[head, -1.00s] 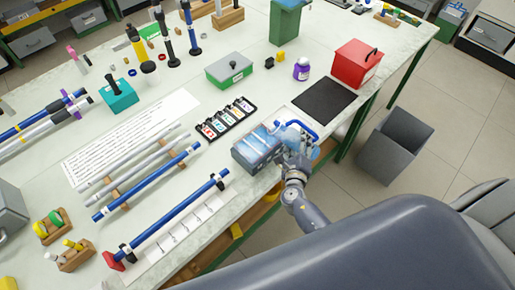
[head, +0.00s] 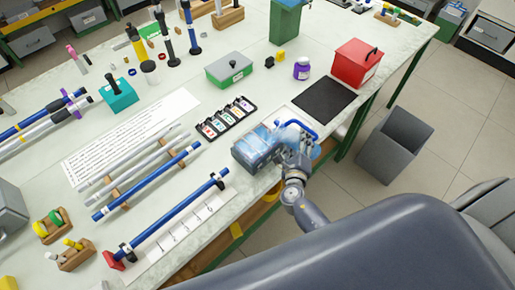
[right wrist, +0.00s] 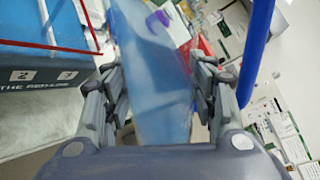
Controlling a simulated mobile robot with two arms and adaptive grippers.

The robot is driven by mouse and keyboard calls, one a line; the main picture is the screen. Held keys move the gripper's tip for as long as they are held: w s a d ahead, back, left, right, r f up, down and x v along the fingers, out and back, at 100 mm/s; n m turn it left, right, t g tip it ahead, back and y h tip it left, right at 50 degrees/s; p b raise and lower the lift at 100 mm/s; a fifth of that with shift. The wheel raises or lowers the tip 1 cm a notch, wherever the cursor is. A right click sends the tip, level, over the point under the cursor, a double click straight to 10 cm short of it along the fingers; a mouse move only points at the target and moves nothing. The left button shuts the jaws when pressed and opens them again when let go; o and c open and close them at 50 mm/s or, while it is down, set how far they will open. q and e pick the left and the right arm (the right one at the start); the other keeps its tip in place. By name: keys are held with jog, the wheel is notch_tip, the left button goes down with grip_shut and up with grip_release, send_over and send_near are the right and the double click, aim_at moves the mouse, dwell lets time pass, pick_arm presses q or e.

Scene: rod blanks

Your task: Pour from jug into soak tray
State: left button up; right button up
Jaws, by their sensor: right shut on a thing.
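My right gripper (head: 297,152) is shut on the translucent jug (head: 288,133) at the front edge of the bench. In the right wrist view the bluish, see-through jug (right wrist: 152,75) stands between the fingers (right wrist: 160,95). The jug is tilted toward the grey soak tray (head: 250,163), with its front over the tray's right end. The tray shows blue contents. In the wrist view the tray (right wrist: 35,85) has a red line and number labels. I cannot make out a stream from the jug. My left gripper is not in view.
A row of labelled packets (head: 227,119) lies behind the tray. A black mat (head: 324,99) and a red box (head: 357,62) are at the back right. Blue rods (head: 150,182) lie to the left. A grey bin (head: 395,148) stands on the floor.

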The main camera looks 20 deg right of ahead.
jog(key=shift+r, duration=0.1)
dwell(0.5)
jog(key=shift+n, duration=0.3)
dwell(0.6)
jog(key=shift+d+r+n+h, duration=0.1)
jog(key=shift+r+n+h, duration=0.05)
jog(key=shift+n+h, duration=0.15)
dwell(0.7)
jog(key=shift+r, duration=0.3)
jog(key=shift+r+n, duration=0.1)
jog(key=shift+n, duration=0.2)
dwell(0.5)
jog(key=shift+r+g, duration=0.25)
jog(key=shift+g, duration=0.05)
